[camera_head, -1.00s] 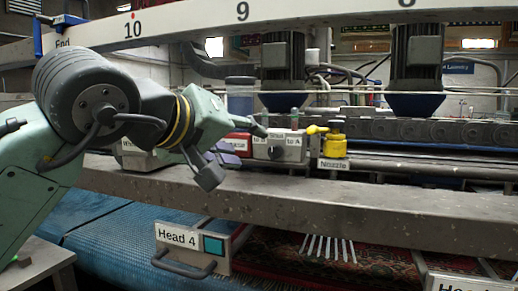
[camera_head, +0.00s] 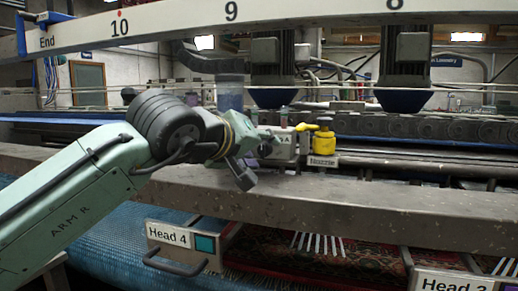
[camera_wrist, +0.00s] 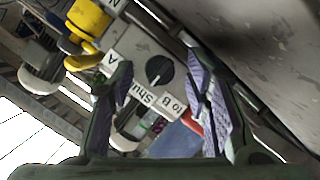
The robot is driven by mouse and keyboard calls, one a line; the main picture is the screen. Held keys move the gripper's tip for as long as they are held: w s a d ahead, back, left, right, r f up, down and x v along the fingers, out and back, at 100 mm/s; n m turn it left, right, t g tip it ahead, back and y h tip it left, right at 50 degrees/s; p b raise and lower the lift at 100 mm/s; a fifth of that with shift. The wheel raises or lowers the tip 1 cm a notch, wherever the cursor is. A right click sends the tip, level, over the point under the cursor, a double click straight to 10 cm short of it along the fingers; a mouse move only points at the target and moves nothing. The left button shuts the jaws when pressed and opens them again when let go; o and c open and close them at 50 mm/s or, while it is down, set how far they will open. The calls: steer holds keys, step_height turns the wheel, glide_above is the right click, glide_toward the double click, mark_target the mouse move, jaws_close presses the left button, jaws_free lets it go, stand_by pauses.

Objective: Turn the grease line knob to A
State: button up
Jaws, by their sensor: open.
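The grease line knob (camera_wrist: 159,70) is a round black knob on a grey box (camera_wrist: 172,45), seen in the wrist view. Labels reading A, Shut and to B line the box's edge. A thin light mark on the knob seems to point toward the Shut label, though it is small. My gripper (camera_wrist: 160,66) is open, with one purple-padded finger on each side of the knob in the picture; I cannot tell that either touches it. In the head view my gripper (camera_head: 256,160) is in front of the box (camera_head: 284,146) and hides the knob.
A yellow nozzle valve (camera_head: 322,146) stands just right of the box, and it also shows at upper left in the wrist view (camera_wrist: 88,22). A wide grey beam (camera_head: 400,192) runs below. The Head 4 handle plate (camera_head: 180,242) hangs under it.

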jaws_close()
stand_by(0.3)
steer(key=shift+d, duration=0.1)
steer(key=shift+m+y, duration=0.4)
steer(key=shift+m, duration=0.3)
steer(key=shift+s+d+m+y+p, duration=0.15)
steer(key=shift+m+y+p, duration=0.15)
steer(key=shift+m+y, duration=0.65)
steer(key=m+t+y, duration=0.1)
steer(key=m, duration=0.2)
steer(key=shift+f, duration=0.1)
steer(key=shift+d+m+t+y+b, duration=0.1)
steer(key=shift+m+t+y+b, duration=0.25)
steer(key=shift+m+y, duration=0.5)
steer(key=shift+m, duration=0.3)
